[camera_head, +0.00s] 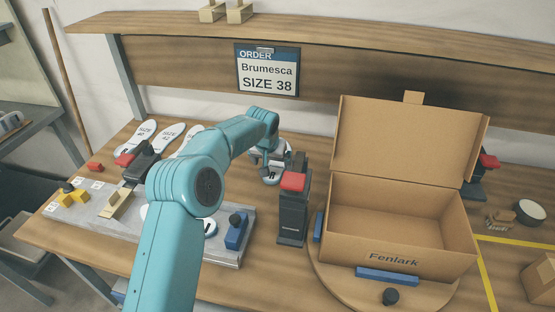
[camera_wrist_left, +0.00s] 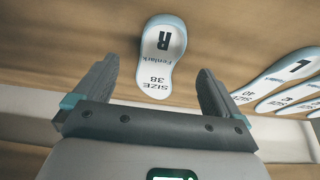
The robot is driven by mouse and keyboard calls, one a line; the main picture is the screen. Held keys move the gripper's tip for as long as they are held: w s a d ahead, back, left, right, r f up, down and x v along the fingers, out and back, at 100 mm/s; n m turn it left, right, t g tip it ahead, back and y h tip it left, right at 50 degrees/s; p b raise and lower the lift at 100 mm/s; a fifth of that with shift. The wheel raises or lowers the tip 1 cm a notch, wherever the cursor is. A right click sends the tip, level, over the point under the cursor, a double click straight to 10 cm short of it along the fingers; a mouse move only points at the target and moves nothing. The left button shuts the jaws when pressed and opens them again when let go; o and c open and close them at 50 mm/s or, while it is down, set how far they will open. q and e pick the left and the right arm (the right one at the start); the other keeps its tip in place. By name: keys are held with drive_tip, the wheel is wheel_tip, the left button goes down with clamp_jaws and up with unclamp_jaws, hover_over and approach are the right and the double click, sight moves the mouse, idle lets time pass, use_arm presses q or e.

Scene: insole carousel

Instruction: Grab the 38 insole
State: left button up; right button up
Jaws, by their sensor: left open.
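A white insole with a grey-blue edge (camera_wrist_left: 163,50) is marked R, Fenlark and SIZE 38 in the left wrist view, its print upside down. It lies on the wooden surface, between and beyond the fingertips of my left gripper (camera_wrist_left: 157,74). The gripper is open and empty, its fingers on either side of the insole's narrower end. In the head view my left gripper (camera_head: 265,158) is over the bench behind the black post, with a white insole (camera_head: 271,178) partly hidden below it. My right gripper is not in view.
More insoles, sizes 40 (camera_head: 143,134) and 42 (camera_head: 166,138) among them, lie at left. A black post with a red top (camera_head: 292,205) stands close to the gripper. An open Fenlark box (camera_head: 400,215) sits at right. The order card (camera_head: 267,71) reads Brumesca, SIZE 38.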

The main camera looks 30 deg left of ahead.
sight(273, 173)
use_arm(q)
drive_tip(key=p+x, duration=0.1)
drive_tip(key=x, duration=0.5)
drive_tip(key=shift+a+p, duration=0.15)
drive_tip(key=shift+p, duration=0.2)
drive_tip(key=shift+r, duration=0.1)
drive_tip(key=c, duration=1.1)
